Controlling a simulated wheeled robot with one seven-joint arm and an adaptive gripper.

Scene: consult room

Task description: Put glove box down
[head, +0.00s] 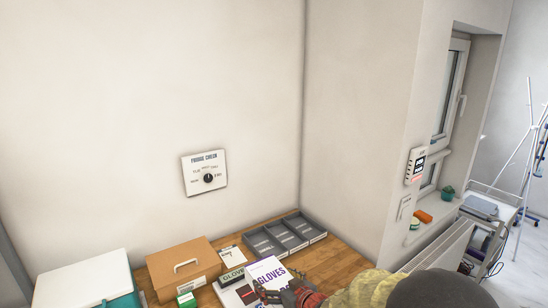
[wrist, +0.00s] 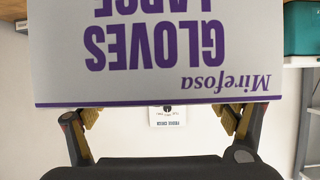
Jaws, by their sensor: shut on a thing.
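The glove box, white with purple GLOVES lettering, shows in the head view (head: 266,268) at the bottom centre, over the wooden counter (head: 345,262). It fills the upper middle of the wrist view (wrist: 180,85), where the words GLOVES, LARGE and Mirefosa appear upside down. My gripper (wrist: 157,120) is shut on the glove box, with one finger at each side of its near edge. In the head view my gripper (head: 286,294) partly covers the box. I cannot tell whether the box touches the counter or the things under it.
A grey divided tray (head: 284,237) stands right of the box by the wall. The counter right of the tray looks bare.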

